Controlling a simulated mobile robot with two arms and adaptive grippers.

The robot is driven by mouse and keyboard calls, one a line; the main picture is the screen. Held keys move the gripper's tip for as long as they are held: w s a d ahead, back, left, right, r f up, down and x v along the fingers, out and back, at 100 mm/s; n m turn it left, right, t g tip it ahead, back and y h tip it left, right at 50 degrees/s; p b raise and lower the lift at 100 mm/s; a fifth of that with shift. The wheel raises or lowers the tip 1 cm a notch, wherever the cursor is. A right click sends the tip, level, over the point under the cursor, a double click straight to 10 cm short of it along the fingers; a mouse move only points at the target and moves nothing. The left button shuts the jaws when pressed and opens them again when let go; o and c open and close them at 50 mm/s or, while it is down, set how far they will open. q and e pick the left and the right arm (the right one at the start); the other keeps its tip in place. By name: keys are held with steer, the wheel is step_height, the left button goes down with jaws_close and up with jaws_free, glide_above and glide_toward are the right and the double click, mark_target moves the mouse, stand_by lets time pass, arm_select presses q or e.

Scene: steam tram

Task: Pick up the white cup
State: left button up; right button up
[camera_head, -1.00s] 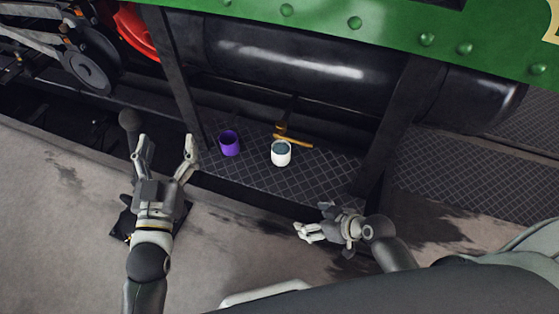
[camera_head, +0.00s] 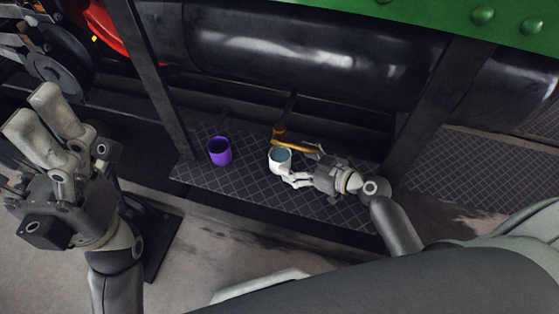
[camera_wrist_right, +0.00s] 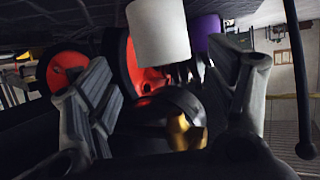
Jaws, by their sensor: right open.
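The white cup (camera_head: 279,162) stands upright on the dark tread-plate step, with a grey-blue inside. My right gripper (camera_head: 301,164) is open at the cup's right side, with its fingertips close to it. In the right wrist view the cup (camera_wrist_right: 158,34) appears at the top, between the two open fingers (camera_wrist_right: 165,95) and partly cut off by the frame. I cannot tell whether a finger touches it. My left gripper (camera_head: 35,115) is raised near the head camera at the left, away from the cup; its opening is unclear.
A purple cup (camera_head: 220,152) stands left of the white cup; it shows behind it in the wrist view (camera_wrist_right: 206,26). Dark uprights (camera_head: 160,85) flank the step, with a black cylinder (camera_head: 300,55) above.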

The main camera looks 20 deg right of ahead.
mark_target(281, 155)
steer(key=b+x, duration=0.2)
steer(key=x, duration=0.4)
steer(key=shift+w+a+f, duration=0.1)
steer(key=shift+a+f, duration=0.15)
steer(key=shift+f, duration=0.05)
steer(key=c, duration=1.1)
